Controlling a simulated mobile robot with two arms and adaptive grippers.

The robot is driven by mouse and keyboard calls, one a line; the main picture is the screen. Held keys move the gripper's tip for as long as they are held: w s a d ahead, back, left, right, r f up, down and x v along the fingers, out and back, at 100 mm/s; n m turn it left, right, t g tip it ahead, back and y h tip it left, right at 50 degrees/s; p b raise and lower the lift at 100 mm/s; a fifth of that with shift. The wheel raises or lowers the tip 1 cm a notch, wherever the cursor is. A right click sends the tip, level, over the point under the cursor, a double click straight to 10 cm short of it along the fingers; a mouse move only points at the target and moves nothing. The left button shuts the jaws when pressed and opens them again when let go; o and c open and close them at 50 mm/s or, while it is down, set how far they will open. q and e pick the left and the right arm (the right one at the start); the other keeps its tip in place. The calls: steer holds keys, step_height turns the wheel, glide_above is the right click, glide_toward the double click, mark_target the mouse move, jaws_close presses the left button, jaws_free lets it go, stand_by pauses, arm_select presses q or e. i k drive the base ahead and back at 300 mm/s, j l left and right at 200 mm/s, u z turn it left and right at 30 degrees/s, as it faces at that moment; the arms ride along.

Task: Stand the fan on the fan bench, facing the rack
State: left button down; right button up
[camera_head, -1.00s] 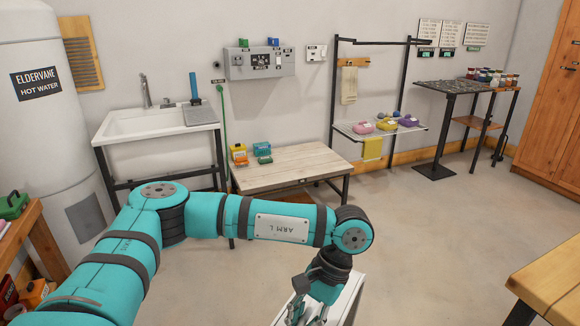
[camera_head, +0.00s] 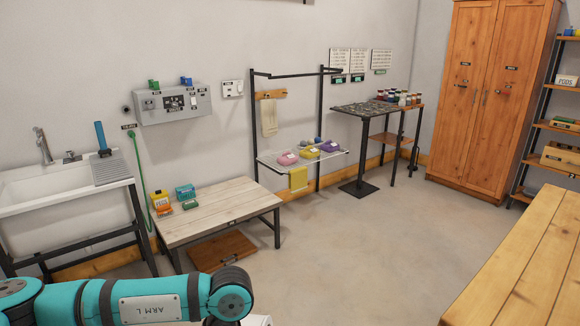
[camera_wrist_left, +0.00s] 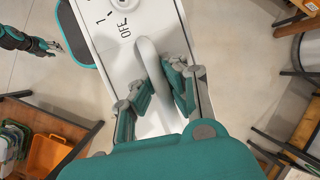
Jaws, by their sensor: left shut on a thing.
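The fan (camera_wrist_left: 160,28) is a white boxy body with OFF and number marks on its top, seen from above in the left wrist view. My left gripper (camera_wrist_left: 156,78) is shut on its white handle (camera_wrist_left: 148,58). In the head view that gripper is below the frame, and only a white sliver of the fan (camera_head: 258,320) shows beside my arm. A low pale-wood bench (camera_head: 215,208) stands ahead; its small front label is unreadable. A black-framed rack (camera_head: 256,120) stands right of it. My right gripper (camera_wrist_left: 54,46) shows small in the left wrist view, its fingers unclear.
Several small boxes (camera_head: 161,203) sit on the bench's back left; its remaining top is clear. A sink (camera_head: 70,215) stands left, and soap-like blocks lie on the rack's shelf (camera_head: 270,160). A wooden table (camera_head: 535,255) is at right. Open floor (camera_head: 350,240) lies between.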

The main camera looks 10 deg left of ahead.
mark_target(245, 194)
steer(key=i+j+u, duration=0.2)
steer(key=i+u, duration=0.15)
steer(key=i, duration=0.3)
steer(key=i+u, duration=0.3)
steer(key=i, duration=0.35)
steer(key=i+z, duration=0.7)
steer(key=i+j+z, duration=0.15)
steer(key=i+z, duration=0.2)
steer(key=i+l+z, duration=0.25)
steer(key=i, duration=0.3)
steer(key=i+z, duration=0.3)
steer(key=i, duration=0.2)
steer(key=i+l+u, duration=0.15)
steer(key=i+u, duration=0.3)
steer(key=i+l+u, duration=0.2)
steer(key=u, duration=0.3)
steer(key=i+l+u, duration=0.25)
steer(key=u, duration=0.2)
steer(key=i+l+u, duration=0.3)
steer(key=l+u, duration=0.35)
steer(key=i+l+u, duration=0.15)
steer(key=l+u, duration=0.15)
steer(key=i+l+u, duration=0.1)
steer(key=l+u, duration=0.25)
